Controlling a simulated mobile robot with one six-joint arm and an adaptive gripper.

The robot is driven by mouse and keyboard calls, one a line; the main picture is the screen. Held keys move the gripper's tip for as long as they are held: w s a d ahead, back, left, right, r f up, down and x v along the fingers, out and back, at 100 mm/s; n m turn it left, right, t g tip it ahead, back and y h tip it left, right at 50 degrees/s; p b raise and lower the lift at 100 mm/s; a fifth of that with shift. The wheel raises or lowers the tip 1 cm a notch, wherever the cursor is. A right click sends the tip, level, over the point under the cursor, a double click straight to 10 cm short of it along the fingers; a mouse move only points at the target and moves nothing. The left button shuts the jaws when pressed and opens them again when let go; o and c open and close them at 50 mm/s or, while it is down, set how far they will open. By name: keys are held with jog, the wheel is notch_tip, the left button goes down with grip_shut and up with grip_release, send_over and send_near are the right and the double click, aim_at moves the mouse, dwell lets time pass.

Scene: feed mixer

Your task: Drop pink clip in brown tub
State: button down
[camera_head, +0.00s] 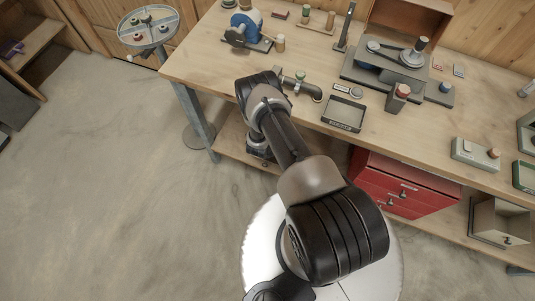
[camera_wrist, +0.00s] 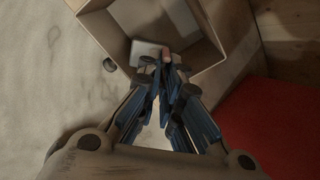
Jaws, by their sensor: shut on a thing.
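My gripper (camera_wrist: 168,72) is shut on a small pinkish piece, the pink clip (camera_wrist: 165,65), of which only a little shows between the fingertips. A brown open-topped box, which looks like the brown tub (camera_wrist: 113,36), lies beyond the fingertips at the top of the wrist view. The fingertips overlap its near side in the picture; I cannot tell their height above it. A pale grey patch shows inside the tub near the fingertips. In the head view my arm reaches to the bench's left front edge, and the clip and tub cannot be made out there.
A red drawer cabinet (camera_head: 401,185) stands under the bench (camera_head: 215,65); a red surface also shows at right in the wrist view. A black tray (camera_head: 343,114) and a pipe fitting (camera_head: 300,84) lie on the bench near my arm. Open floor (camera_head: 110,190) is at left.

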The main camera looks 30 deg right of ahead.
jog(key=shift+w+d+f+b, duration=0.35)
jog(key=shift+w+d+b, duration=0.15)
jog(key=shift+d+b, duration=0.25)
jog(key=shift+w+d+f+b, duration=0.35)
jog(key=shift+w+d+b, duration=0.2)
jog(key=shift+b, duration=0.35)
jog(key=shift+w+d+f+b, duration=0.35)
jog(key=shift+w+d+b, duration=0.15)
jog(key=shift+d+b, duration=0.25)
jog(key=c, duration=1.7)
grip_release()
jog(key=shift+a, duration=0.1)
jog(key=v, duration=1.2)
